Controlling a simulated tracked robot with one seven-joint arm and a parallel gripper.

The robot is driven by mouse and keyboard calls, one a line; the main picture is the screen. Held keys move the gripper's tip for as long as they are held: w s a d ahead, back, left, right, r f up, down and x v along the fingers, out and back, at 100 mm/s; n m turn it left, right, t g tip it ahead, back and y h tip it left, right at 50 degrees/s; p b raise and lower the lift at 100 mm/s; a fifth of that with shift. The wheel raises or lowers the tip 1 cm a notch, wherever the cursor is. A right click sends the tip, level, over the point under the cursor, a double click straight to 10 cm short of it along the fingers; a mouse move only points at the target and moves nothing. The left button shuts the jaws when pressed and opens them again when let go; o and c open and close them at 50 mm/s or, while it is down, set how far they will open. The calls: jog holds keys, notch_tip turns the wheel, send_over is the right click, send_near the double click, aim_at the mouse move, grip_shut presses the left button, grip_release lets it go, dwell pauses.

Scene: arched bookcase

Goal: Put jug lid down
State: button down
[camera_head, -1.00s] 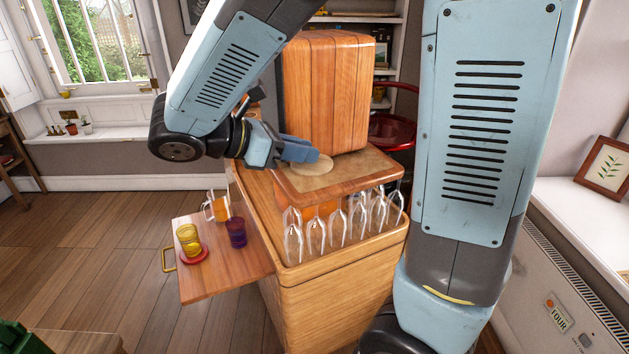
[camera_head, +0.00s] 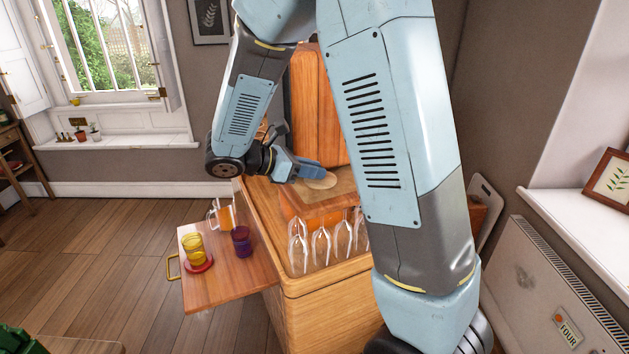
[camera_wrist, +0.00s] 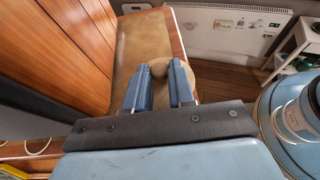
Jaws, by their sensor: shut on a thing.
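The jug lid (camera_head: 325,181), a round beige disc, is at the tip of my gripper (camera_head: 310,171), low over the tan inset top of the raised wooden shelf (camera_head: 345,184). In the wrist view the lid (camera_wrist: 159,67) sits between the two blue fingers of my gripper (camera_wrist: 159,84), which are shut on it. I cannot tell whether the lid touches the surface. The glass jug (camera_head: 226,215), with orange contents, stands on the wooden side leaf (camera_head: 225,290) and has no lid on it.
A yellow cup (camera_head: 193,247) on a red saucer (camera_head: 199,265) and a purple cup (camera_head: 241,241) stand on the side leaf. Upside-down stemmed glasses (camera_head: 320,245) are under the shelf's front. A tall wooden box (camera_head: 318,105) rises behind the lid. My arm hides the shelf's right part.

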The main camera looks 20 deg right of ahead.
aim_at(307, 180)
jog(key=shift+w+d+f, duration=0.15)
jog(key=shift+w+f, duration=0.15)
jog(key=shift+f, duration=1.55)
jog(key=c, duration=1)
grip_release()
jog(key=shift+o, duration=0.2)
